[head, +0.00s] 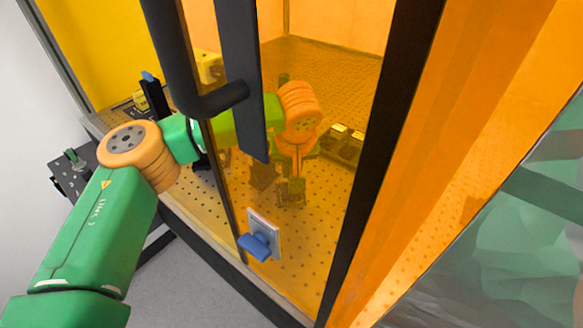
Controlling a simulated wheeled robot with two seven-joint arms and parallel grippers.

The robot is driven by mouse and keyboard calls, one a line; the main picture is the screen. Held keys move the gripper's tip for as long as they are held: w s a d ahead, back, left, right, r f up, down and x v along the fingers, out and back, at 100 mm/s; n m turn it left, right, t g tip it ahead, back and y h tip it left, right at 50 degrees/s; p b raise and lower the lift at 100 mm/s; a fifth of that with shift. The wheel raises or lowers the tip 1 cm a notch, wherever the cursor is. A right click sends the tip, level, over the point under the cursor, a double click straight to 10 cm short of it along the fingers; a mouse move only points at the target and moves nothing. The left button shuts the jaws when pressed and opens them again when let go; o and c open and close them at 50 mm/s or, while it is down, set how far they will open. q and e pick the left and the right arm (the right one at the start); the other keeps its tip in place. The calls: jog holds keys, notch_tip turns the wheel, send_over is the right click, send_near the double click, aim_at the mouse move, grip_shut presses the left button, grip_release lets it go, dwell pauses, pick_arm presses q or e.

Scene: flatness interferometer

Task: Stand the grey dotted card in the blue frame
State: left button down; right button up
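My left arm comes in from the left and reaches behind the orange see-through panel. My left gripper (297,160) points down over the perforated table inside and shows only through the tinted panel. A small dark block (291,192) stands just below the fingertips, and a dark square plate (263,177) is tilted just left of it. The tint hides their true colours, so I cannot tell whether either is the dotted card or the blue frame. I cannot tell whether the fingers hold anything. My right gripper is not in view.
The orange panel (318,230) has a dark post (385,140) on its right and a black handle (190,70) in front. A blue knob (258,247) on a pale plate sits low on it. Dark blocks (342,143) stand farther back. The perforated table (225,215) has free room in front.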

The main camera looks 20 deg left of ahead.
pick_arm(q)
jog(key=c, duration=0.8)
grip_release()
jog(key=shift+c, duration=0.2)
notch_tip(320, 180, up, 7)
jog(key=p, duration=0.6)
